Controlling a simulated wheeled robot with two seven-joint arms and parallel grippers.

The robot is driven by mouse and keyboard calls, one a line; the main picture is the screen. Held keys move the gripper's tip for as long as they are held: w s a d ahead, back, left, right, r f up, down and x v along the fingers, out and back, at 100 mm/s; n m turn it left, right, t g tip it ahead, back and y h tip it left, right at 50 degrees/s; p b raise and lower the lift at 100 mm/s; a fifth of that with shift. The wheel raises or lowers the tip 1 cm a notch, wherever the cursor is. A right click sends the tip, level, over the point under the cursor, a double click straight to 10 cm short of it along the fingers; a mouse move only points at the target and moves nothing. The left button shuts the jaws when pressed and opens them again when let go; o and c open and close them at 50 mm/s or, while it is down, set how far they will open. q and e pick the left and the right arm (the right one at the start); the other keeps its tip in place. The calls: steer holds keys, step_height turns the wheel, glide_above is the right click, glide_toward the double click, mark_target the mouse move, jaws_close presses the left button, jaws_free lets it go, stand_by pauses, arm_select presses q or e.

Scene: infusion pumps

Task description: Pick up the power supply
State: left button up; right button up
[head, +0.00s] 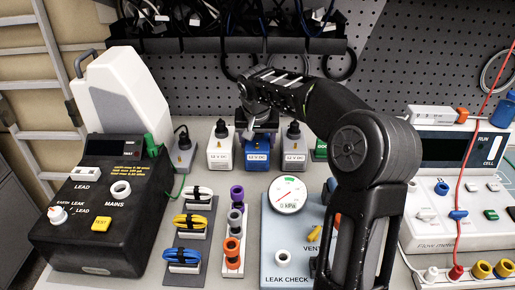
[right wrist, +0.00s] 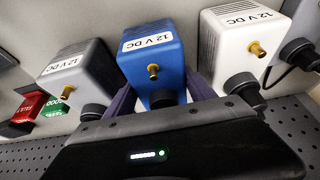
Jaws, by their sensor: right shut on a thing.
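A blue power supply (head: 258,156) labelled "12 V DC" is in the row at the back of the bench, between a white power supply (head: 220,155) and another pale one (head: 293,158). My right gripper (head: 260,128) reaches it from above and is shut on it. In the right wrist view the blue supply (right wrist: 153,65) sits between the two dark fingers (right wrist: 162,98), its brass connector facing the camera. I cannot tell whether it is off the bench. Part of it is hidden by the gripper in the head view. My left gripper is not in view.
A black leak tester (head: 100,225) stands at the left, and a grey leak-check panel with a gauge (head: 287,195) at the front middle. Cable holders (head: 190,240) and coloured connectors (head: 234,240) stand between them. The flow meter (head: 435,230) is at the right. A pegboard closes the back.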

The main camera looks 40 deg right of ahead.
jaws_close()
steer(key=shift+r, duration=0.1)
steer(key=shift+r, duration=0.1)
stand_by(0.3)
step_height(320, 180, up, 10)
steer(key=shift+f+p, duration=0.1)
steer(key=shift+p, duration=0.25)
stand_by(0.6)
